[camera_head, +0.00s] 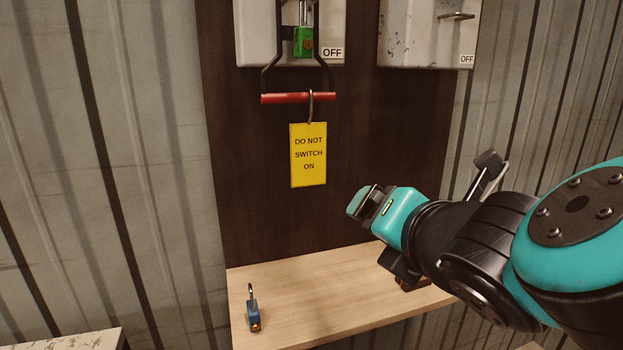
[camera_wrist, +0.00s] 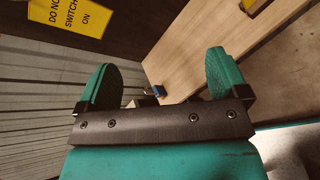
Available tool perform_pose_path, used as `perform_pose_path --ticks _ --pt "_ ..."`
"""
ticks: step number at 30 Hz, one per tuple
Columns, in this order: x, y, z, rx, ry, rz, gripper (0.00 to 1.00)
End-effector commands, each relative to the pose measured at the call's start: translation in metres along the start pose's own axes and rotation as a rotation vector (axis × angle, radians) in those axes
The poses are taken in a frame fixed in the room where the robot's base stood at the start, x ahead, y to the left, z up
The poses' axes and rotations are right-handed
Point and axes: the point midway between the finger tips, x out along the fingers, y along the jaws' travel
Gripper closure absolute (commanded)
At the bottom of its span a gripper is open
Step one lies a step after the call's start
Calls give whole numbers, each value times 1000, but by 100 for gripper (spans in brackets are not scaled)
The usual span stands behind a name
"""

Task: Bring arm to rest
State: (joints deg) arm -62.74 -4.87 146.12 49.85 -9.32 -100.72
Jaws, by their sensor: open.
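My gripper (camera_head: 362,201) is in front of the dark board, above the wooden shelf and to the right of the yellow tag. In the wrist view my gripper (camera_wrist: 165,78) has its two teal fingers spread wide, with nothing held between them. My arm (camera_head: 480,240) reaches in from the right edge. The yellow "DO NOT SWITCH ON" tag (camera_head: 308,155) hangs by a hook from the red handle bar (camera_head: 298,98). A green padlock (camera_head: 303,42) sits on the switch box above the bar. The tag shows partly in the wrist view (camera_wrist: 72,14).
A blue padlock (camera_head: 254,316) stands at the left of the wooden shelf (camera_head: 300,290). Two grey boxes marked OFF, left (camera_head: 258,30) and right (camera_head: 415,35), are on the dark board (camera_head: 240,180). A dark object on the shelf is partly hidden behind my arm. Corrugated walls flank the board.

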Motion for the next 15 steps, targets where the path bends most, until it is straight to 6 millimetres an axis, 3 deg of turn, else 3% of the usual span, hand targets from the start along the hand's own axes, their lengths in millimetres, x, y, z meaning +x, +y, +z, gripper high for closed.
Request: perform_pose_path --ticks 1,3,6,12,15 --pt "1 -18 5 216 64 -105 8" --pt "-3 -39 -5 523 154 -254 8" --pt "-19 -59 -19 934 246 -483 8" --pt "-74 -66 -36 1581 310 -959 8" --pt "-100 -61 -38 1767 295 -1150 8"
